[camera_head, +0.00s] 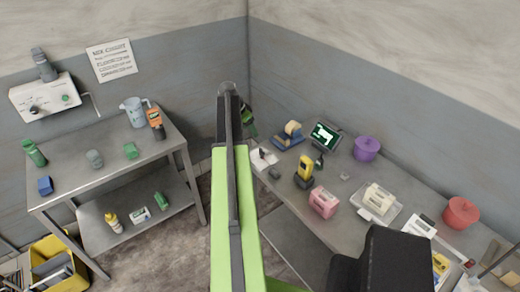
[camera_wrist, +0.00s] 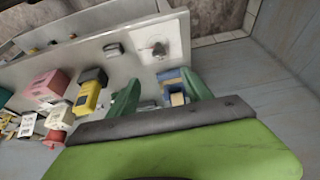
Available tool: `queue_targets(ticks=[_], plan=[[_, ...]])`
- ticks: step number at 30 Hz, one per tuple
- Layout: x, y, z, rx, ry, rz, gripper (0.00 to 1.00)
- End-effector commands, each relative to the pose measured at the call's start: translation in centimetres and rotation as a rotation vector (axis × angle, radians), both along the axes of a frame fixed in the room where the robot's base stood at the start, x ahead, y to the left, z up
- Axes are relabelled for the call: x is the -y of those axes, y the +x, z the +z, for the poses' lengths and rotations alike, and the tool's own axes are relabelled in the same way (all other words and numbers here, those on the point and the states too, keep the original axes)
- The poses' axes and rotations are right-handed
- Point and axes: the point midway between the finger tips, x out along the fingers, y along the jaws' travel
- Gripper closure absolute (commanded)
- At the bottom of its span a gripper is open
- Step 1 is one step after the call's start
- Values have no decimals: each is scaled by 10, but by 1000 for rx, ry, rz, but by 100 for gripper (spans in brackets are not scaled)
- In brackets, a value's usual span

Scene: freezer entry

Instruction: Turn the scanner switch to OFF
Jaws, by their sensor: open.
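A white plate with a small grey knob (camera_head: 262,157) lies at the left end of the right-hand bench. The knob plate also shows in the wrist view (camera_wrist: 168,38), beyond my fingertips. I cannot read its markings or tell which setting the knob points to. My gripper (camera_wrist: 162,78) has two green fingers, spread apart with nothing held, and they do not touch the knob. In the head view my arm hides most of the gripper. A yellow and black handheld device (camera_head: 304,172), perhaps the scanner, stands right of the plate; it also shows in the wrist view (camera_wrist: 90,91).
A blue tape dispenser (camera_head: 288,135) appears between my fingers in the wrist view (camera_wrist: 172,85). A dark screen (camera_head: 325,136), pink box (camera_head: 323,201) and purple pot (camera_head: 366,148) crowd the bench. A wall box with a knob (camera_head: 45,97) hangs above the left table (camera_head: 110,133).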

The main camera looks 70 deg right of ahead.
Motion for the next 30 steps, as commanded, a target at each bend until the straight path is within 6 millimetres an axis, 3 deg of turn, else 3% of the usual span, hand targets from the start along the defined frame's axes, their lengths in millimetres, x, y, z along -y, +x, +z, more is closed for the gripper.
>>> queue_targets(ticks=[21, 25, 30], plan=[[44, -27, -140, 1, 2, 4, 42], [51, -31, -157, 1, 2, 3, 42], [53, -33, -159, 1, 2, 4, 42]])
